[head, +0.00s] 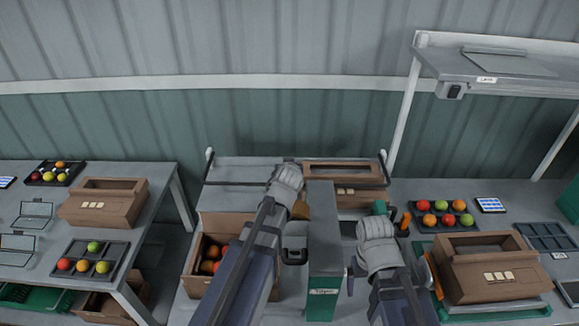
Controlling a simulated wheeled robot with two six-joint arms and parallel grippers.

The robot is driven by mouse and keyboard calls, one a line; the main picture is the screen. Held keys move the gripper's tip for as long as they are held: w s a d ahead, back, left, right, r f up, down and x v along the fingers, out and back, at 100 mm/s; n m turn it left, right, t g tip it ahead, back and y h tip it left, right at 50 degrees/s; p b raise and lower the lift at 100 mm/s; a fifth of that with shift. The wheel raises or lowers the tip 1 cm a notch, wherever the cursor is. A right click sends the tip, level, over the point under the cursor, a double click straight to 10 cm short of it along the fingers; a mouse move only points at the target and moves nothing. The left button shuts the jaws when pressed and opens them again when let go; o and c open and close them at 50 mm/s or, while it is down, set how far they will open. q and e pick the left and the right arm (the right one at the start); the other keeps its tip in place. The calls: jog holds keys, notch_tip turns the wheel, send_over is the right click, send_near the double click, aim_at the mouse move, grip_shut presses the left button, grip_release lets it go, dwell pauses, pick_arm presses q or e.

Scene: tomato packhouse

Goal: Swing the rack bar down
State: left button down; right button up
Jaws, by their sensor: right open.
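The rack bar (235,183) is a thin dark bar across the front of the grey rack in the middle. Its ends bend up to pale-tipped posts at the rack's left and right. My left gripper (288,174) is over the bar's middle in the picture and covers part of it; its fingers are hidden, so I cannot tell whether it touches the bar. My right gripper (377,226) is open, below the bar's right end in the picture and apart from it.
A carton of tomatoes (196,262) is partly behind my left arm. A green bin (325,285) stands between my arms. Another brown carton (335,170) is on the rack. Side tables hold tomato trays (113,255) and cartons (490,285).

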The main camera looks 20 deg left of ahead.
notch_tip(320, 180, up, 8)
jog(key=p, duration=0.6)
jog(key=shift+p, duration=0.4)
